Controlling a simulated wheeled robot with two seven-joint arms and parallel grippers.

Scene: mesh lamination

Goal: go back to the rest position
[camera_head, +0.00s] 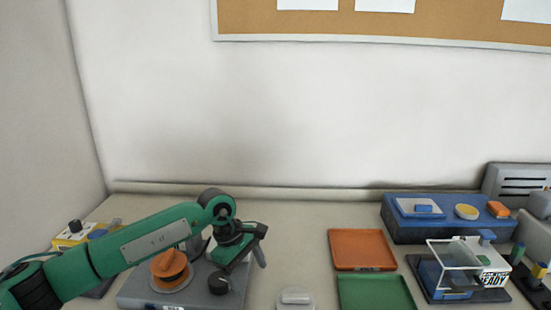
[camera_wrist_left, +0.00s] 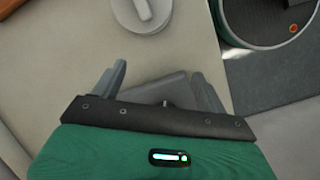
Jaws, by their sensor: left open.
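My left gripper (camera_head: 259,246) shows in the head view at the end of a green arm that comes in from the left. It hangs above the table, at the right side of a grey device with an orange knob (camera_head: 170,264). In the left wrist view my left gripper (camera_wrist_left: 162,85) has its two grey fingers spread apart, with nothing between them. A grey-white round piece with a raised bar (camera_wrist_left: 143,12) lies on the table beyond the fingers. My right gripper is in neither view.
An orange tray (camera_head: 362,250) and a green tray (camera_head: 376,293) lie right of the gripper. A blue box (camera_head: 398,230) and a clear-covered station (camera_head: 452,268) stand at the right. A small white piece (camera_head: 295,298) lies near the front. A yellow control box (camera_head: 72,238) stands at the left.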

